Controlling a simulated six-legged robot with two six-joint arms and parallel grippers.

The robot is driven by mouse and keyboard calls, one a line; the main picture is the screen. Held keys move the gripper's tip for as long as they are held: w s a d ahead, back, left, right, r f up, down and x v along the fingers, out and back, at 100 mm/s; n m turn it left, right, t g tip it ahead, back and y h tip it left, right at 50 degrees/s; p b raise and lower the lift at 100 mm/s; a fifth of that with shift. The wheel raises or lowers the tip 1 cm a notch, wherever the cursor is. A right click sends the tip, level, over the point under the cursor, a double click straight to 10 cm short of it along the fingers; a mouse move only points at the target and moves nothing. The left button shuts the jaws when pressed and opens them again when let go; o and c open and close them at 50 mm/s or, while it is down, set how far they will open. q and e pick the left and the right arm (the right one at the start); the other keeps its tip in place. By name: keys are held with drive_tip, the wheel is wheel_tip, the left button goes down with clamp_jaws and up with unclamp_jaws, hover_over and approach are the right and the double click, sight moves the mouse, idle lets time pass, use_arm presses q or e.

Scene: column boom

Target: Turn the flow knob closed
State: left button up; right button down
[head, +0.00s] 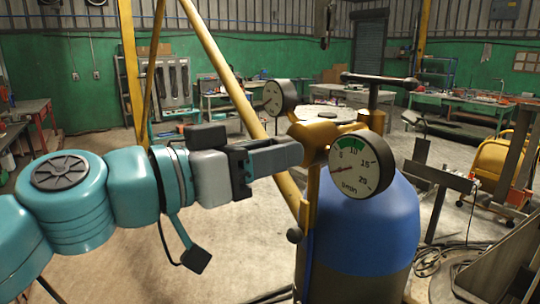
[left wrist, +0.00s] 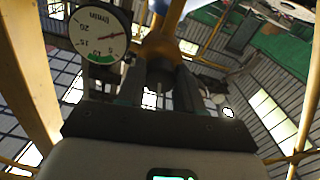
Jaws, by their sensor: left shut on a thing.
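My left gripper (head: 292,153) reaches in from the left to the brass regulator body (head: 318,133) on top of a blue-shouldered cylinder (head: 375,225). In the left wrist view, the gripper (left wrist: 160,92) has its two fingers on either side of a dark knob (left wrist: 160,72) in front of the brass body, and it is shut on it. In the head view the fingers hide the knob. A round flow gauge (head: 362,165) marked l/min faces me, its red needle pointing left; it also shows in the left wrist view (left wrist: 100,32). My right gripper is in neither view.
A second gauge (head: 279,97) sits behind the regulator. A dark T-handle (head: 375,82) rises above it. A yellow slanted pole (head: 222,70) passes behind my gripper. Open floor lies at the lower left.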

use_arm(q)
drive_tip(key=shift+r+n, duration=0.2)
drive_tip(key=shift+n, duration=7)
drive_tip(key=o, duration=1)
drive_tip(key=shift+o, duration=0.2)
drive_tip(key=shift+f, duration=0.1)
drive_tip(key=shift+s, duration=0.1)
drive_tip(key=b+v, duration=0.3)
drive_tip(key=v, duration=1.3)
